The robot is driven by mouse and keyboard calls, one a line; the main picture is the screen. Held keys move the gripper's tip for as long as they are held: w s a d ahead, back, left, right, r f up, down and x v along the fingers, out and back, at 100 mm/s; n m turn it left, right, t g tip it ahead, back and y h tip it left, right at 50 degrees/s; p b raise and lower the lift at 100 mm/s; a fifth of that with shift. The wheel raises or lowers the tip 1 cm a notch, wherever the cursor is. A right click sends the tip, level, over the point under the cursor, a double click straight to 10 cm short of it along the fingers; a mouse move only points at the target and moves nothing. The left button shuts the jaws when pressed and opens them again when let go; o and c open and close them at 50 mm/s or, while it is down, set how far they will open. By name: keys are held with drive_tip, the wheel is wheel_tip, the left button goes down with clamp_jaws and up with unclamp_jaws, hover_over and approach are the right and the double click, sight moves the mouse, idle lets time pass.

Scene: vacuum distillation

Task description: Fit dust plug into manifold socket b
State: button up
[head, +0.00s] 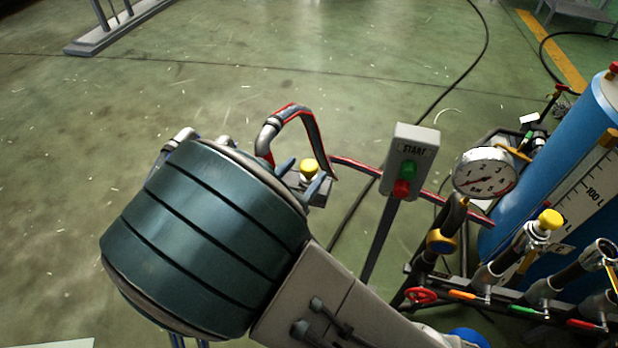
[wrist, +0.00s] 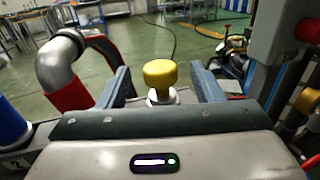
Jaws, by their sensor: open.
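A yellow dust plug (head: 308,167) sits upright on a pale fitting between the fingers of my gripper (head: 302,176). In the wrist view the plug (wrist: 159,73) stands midway between the two blue-grey fingers of my open gripper (wrist: 161,84), with a gap on each side. Another yellow plug (head: 549,219) caps a metal pipe end on the manifold (head: 463,289) at the right. A pipe end to its right (head: 602,250) looks uncapped. I cannot tell which socket is b.
A START post (head: 417,146) with green and red buttons stands between my gripper and the manifold. A pressure gauge (head: 484,174) and a blue tank (head: 555,150) stand at the right. A red-and-grey bent pipe (wrist: 66,65) is close left of my fingers. The floor behind is mostly clear.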

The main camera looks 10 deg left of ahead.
drive_tip(key=shift+x, duration=1.45)
drive_tip(key=c, duration=1.1)
drive_tip(key=shift+c, duration=0.2)
wheel_tip(320, 180, up, 10)
drive_tip(key=p, duration=0.3)
drive_tip(key=shift+p, duration=0.3)
